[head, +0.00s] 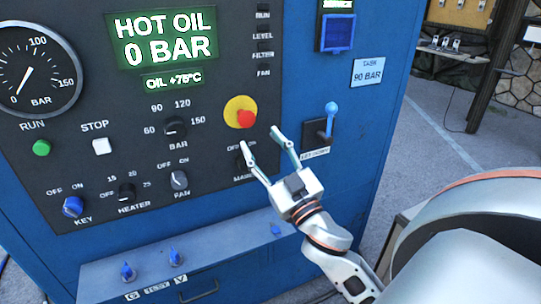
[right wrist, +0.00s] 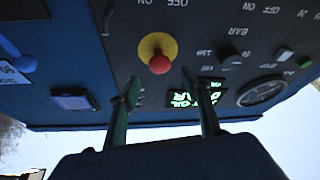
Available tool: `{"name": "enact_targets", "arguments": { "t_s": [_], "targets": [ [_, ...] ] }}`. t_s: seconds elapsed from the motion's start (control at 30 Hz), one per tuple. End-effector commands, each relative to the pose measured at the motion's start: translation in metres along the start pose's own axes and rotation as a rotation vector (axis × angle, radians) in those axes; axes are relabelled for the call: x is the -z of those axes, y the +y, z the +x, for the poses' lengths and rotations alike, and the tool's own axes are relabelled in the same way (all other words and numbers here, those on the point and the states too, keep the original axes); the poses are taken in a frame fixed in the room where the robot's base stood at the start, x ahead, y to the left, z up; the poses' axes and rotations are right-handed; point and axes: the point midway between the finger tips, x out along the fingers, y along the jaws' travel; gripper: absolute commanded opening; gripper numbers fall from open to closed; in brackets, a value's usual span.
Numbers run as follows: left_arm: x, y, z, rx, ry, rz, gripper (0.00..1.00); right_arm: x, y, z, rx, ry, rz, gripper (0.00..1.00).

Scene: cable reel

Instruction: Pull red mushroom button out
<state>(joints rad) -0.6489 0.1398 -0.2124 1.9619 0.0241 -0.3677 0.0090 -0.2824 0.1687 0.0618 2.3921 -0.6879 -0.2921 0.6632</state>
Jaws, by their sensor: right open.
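In the right wrist view the open fingers (right wrist: 158,80) point towards the panel. I see no contact with the button. My left gripper is not in view.
A blue lever (head: 331,115) stands out right of the panel. Near the button are the BAR knob (head: 175,127) and FAN knob (head: 179,180). A lower ledge (head: 195,262) with blue valve knobs juts out below. Open floor (head: 440,150) lies to the right.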

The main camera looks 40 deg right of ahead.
Motion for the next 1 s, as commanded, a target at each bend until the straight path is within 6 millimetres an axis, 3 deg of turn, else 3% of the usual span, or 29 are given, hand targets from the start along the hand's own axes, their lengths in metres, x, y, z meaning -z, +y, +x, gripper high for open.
{"name": "enact_targets", "arguments": {
  "t_s": [0.1, 0.3, 1.0],
  "targets": [
    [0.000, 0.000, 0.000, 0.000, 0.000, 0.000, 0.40, -0.001, 0.000, -0.018, -0.001, -0.004, 0.002, 0.47],
    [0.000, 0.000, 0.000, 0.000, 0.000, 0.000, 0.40, 0.000, 0.000, -0.032, -0.001, -0.001, 0.000, 0.47],
    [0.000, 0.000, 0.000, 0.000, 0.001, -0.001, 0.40, -0.005, -0.003, -0.036, 0.006, -0.011, 0.000, 0.47]
  ]
}}
